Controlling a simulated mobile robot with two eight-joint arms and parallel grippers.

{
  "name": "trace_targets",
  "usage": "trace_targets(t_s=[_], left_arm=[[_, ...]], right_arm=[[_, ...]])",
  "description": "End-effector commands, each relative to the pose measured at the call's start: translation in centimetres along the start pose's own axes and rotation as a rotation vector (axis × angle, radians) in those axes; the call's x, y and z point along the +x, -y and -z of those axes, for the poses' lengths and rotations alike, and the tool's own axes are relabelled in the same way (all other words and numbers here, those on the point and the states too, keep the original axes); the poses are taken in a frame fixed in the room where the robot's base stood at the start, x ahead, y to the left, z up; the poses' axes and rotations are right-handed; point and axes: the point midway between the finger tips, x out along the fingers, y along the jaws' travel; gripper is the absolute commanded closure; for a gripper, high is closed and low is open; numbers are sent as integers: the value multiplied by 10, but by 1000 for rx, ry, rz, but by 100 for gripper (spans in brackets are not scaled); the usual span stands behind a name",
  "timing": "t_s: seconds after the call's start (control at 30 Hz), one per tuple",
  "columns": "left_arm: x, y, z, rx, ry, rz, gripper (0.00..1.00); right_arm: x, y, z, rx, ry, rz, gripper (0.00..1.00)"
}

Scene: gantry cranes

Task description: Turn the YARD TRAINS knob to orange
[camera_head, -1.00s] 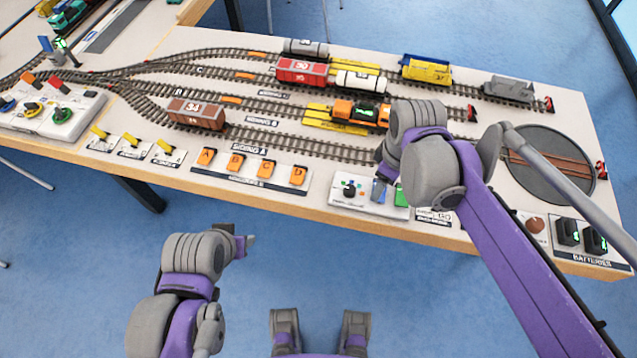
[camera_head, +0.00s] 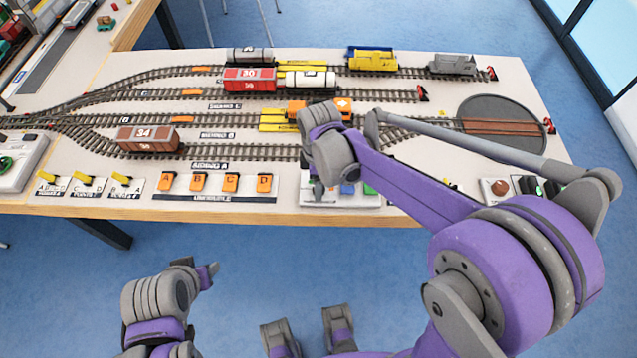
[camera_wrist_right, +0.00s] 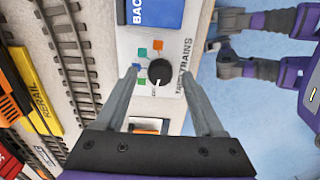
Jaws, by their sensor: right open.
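The YARD TRAINS knob (camera_wrist_right: 159,72) is round and black with a pale pointer line, on a white panel (camera_wrist_right: 128,38). An orange patch (camera_wrist_right: 158,45), a teal patch (camera_wrist_right: 142,54) and another patch (camera_wrist_right: 140,82) lie around it; which mark the pointer faces is too small to tell. My right gripper (camera_wrist_right: 160,75) is open, its fingers on either side of the knob, with gaps visible. In the head view my right wrist covers the knob; part of the panel (camera_head: 311,200) shows. My left gripper (camera_head: 207,276) hangs in front of the table, its jaw opening unclear.
Orange uncoupler buttons (camera_head: 231,182) and yellow levers (camera_head: 85,182) line the front edge to the left. Tracks with wagons, including an orange one (camera_head: 344,107), lie just behind. Floor in front is clear.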

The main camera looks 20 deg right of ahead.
Motion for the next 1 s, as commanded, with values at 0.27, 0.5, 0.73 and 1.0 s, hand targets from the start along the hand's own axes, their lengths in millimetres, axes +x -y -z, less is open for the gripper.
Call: trace_targets(t_s=[0.27, 0.5, 0.73, 1.0], left_arm=[[1, 0, 0, 0, 0, 0, 50], [1, 0, 0, 0, 0, 0, 50], [1, 0, 0, 0, 0, 0, 50], [1, 0, 0, 0, 0, 0, 50]], right_arm=[[8, 0, 0, 0, 0, 0, 29], [8, 0, 0, 1, 0, 0, 51], [8, 0, 0, 1, 0, 0, 92], [8, 0, 0, 6, 0, 0, 100]])
